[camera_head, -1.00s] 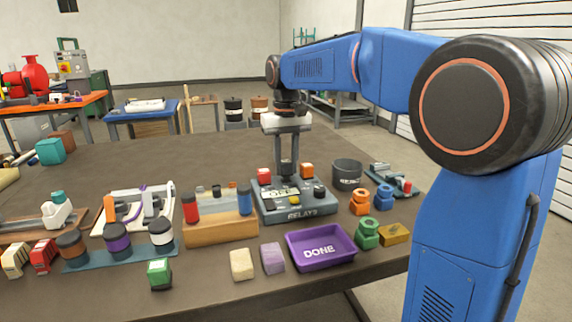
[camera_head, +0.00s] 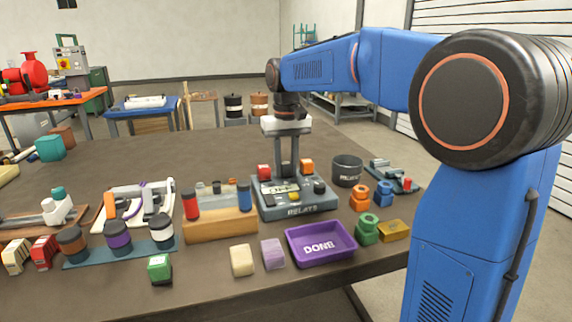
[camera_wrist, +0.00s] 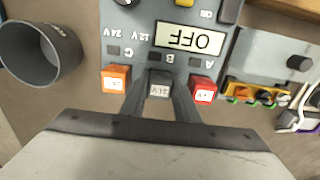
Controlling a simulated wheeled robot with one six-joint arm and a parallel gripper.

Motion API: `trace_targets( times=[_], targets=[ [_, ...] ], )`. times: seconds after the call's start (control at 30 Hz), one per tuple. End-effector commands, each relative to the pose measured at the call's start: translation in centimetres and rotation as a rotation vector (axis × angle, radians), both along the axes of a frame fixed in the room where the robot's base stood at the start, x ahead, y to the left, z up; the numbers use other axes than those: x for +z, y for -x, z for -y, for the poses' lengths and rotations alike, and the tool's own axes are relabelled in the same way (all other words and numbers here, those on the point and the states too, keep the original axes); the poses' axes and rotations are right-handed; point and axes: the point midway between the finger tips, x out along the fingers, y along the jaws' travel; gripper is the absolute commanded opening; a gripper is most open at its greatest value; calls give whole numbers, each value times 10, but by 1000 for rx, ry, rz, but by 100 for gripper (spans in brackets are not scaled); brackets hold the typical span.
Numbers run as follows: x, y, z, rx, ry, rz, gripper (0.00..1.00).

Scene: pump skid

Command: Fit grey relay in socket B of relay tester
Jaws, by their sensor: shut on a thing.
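The relay tester (camera_head: 310,206) is a dark grey box on the bench, and its display (camera_wrist: 189,39) reads OFF. The grey relay (camera_wrist: 160,90) is between the two fingers of my gripper (camera_wrist: 161,97), which is shut on it. It is at the middle position, by the letter B. In the head view my gripper (camera_head: 287,170) points straight down at the back of the tester, and the fingers hide the relay there. An orange relay (camera_wrist: 116,80) and a red relay (camera_wrist: 203,91) stand close on either side. I cannot tell how deep the grey relay is in socket B.
A dark round bin (camera_head: 347,172) stands right of the tester. A purple DONE tray (camera_head: 318,260) is in front. A wooden block with red and blue cylinders (camera_head: 220,229) is at the left. Orange and red relays leave little room beside my fingers.

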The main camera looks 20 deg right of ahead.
Motion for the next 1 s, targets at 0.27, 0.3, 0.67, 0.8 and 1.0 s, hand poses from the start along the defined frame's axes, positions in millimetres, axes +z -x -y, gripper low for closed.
trace_targets(
  times=[0.27,0.3,0.67,0.8,1.0],
  targets=[
    [0,0,0,0,0,0,49],
    [0,0,0,0,0,0,49],
    [5,0,0,0,0,0,49],
    [22,-1,0,0,0,2,49],
    [61,-1,0,0,0,2,49]
  ],
)
